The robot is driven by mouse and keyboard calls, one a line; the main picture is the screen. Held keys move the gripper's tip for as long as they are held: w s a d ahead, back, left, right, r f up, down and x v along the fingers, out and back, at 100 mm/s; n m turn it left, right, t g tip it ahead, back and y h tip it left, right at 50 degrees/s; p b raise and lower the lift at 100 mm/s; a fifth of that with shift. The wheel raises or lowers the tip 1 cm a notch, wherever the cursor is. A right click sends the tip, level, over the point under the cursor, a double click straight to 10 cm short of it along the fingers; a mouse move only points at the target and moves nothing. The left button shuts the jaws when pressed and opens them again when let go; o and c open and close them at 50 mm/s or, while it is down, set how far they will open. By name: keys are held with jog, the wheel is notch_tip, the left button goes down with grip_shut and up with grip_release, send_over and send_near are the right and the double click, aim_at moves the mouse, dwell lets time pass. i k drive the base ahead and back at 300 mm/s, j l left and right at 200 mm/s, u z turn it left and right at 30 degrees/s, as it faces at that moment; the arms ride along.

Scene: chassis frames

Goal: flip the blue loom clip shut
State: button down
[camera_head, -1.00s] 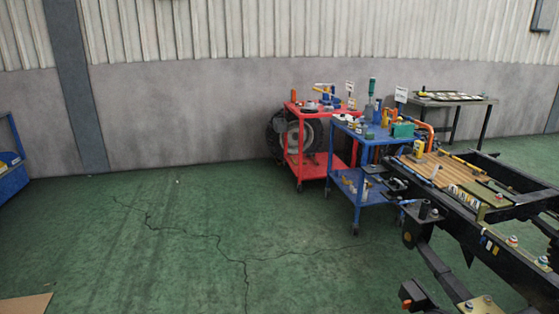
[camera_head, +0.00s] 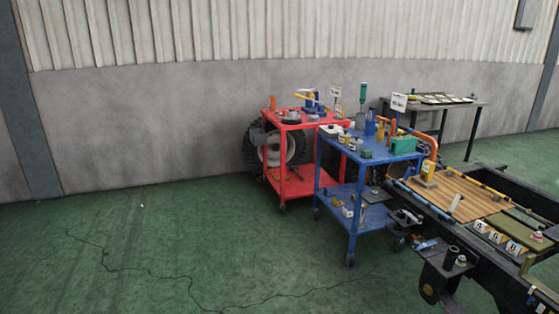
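I cannot pick out the blue loom clip for certain at this distance. The black chassis frame (camera_head: 516,185) runs along the right side, with a slatted wooden board (camera_head: 462,197) lying on it. A blue bar (camera_head: 424,200) lies along the board's left edge. A small blue-and-white item (camera_head: 427,244) sits near the frame's near left side; I cannot tell what it is. My gripper is not in view.
A blue cart (camera_head: 345,200) with tools and a green box (camera_head: 403,145) stands left of the frame. A red cart (camera_head: 291,155) and a tyre (camera_head: 262,150) are behind it. A grey table (camera_head: 455,106) stands at the wall. The cracked green floor (camera_head: 130,245) at left is clear.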

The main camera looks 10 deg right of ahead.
aim_at(410, 169)
jog(key=i+j, duration=0.1)
jog(key=i, duration=1.15)
jog(key=i+l+z, duration=0.1)
jog(key=i+z, duration=0.45)
jog(key=z, duration=0.15)
jog(key=i+z, duration=0.4)
jog(key=i+l+z, duration=0.25)
jog(key=i+z, duration=0.2)
jog(key=i, duration=0.2)
